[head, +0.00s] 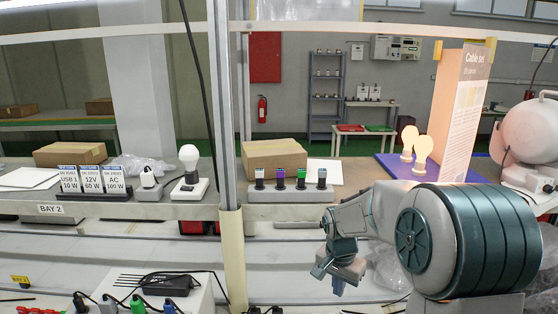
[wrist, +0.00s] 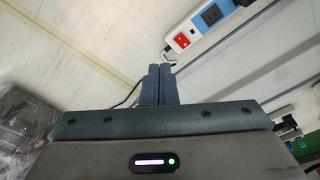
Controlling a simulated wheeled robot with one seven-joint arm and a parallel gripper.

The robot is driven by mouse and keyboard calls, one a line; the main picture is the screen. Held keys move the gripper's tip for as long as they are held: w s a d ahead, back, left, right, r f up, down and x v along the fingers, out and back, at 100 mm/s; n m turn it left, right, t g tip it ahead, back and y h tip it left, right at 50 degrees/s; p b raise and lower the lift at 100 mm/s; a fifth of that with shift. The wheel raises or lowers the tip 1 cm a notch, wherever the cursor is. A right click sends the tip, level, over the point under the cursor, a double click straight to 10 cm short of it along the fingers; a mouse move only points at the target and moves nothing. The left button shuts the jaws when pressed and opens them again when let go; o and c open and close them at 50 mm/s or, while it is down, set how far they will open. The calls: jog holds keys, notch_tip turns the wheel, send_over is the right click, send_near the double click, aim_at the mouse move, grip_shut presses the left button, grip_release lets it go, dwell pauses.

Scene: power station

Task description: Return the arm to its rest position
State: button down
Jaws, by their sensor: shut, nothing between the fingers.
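My gripper (head: 338,283) hangs at the lower right of the head view, at the end of my folded arm, over the pale lower surface. Its fingers point down. In the wrist view the two fingers (wrist: 157,84) stand side by side, pressed together, with nothing between them. They are apart from any object that I can see.
A white power strip (wrist: 200,34) with a red switch shows in the wrist view. A post (head: 233,250) stands left of my gripper.

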jog(key=s+r+n+t, duration=0.1)
jog(key=s+r+n, duration=0.3)
jog(key=s, duration=0.7)
jog(key=s+r+n+t, duration=0.1)
jog(key=s+r+n, duration=0.2)
jog(key=s, duration=0.9)
jog(key=shift+s+r+n+y, duration=0.3)
jog(key=shift+r+n+y, duration=0.1)
jog(key=shift+r, duration=0.2)
